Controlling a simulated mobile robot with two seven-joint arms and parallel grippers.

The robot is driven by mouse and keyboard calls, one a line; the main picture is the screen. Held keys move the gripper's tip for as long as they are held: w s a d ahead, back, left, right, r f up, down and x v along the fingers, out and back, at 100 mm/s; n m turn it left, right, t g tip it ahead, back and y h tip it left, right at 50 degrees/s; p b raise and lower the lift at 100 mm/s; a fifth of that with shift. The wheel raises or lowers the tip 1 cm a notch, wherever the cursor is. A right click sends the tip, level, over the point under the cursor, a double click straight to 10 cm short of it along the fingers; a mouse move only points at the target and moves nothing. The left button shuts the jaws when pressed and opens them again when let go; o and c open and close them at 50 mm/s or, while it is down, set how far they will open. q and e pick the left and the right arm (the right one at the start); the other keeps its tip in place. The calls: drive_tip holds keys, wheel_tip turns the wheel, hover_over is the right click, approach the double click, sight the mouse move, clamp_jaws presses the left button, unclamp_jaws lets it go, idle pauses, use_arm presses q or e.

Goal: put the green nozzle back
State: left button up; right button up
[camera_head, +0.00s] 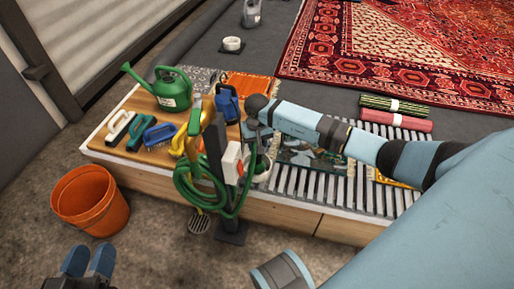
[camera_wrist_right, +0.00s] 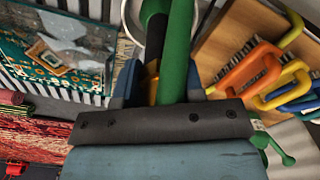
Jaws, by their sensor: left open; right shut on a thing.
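The green nozzle (camera_wrist_right: 176,50) shows in the right wrist view as a green tube with black and yellow parts beside it. My right gripper (camera_wrist_right: 164,84) is shut on it, with a dark blue finger on either side. In the head view the right wrist hides most of this grip, just right of a dark post (camera_head: 214,150). A coiled green hose (camera_head: 188,185) hangs around the post. A white and orange box (camera_head: 231,163) is on the post's right side. My left gripper (camera_head: 89,260) is open and empty, low at the left over the floor.
A wooden board (camera_head: 140,105) holds a green watering can (camera_head: 172,88), several brushes and a blue item (camera_head: 228,104). An orange bucket (camera_head: 92,202) stands on the floor at left. A slatted grate (camera_head: 300,188) lies right of the post. Rolled rugs (camera_head: 395,119) lie behind.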

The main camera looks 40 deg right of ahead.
drive_tip(key=shift+f, duration=0.7)
use_arm(q)
drive_tip(key=shift+w, duration=0.2)
use_arm(e)
drive_tip(key=shift+r, duration=0.1)
drive_tip(key=o, duration=0.9)
use_arm(q)
drive_tip(key=shift+a+r+m+t, duration=0.1)
drive_tip(key=shift+m+t, duration=0.2)
drive_tip(key=shift+w, duration=0.1)
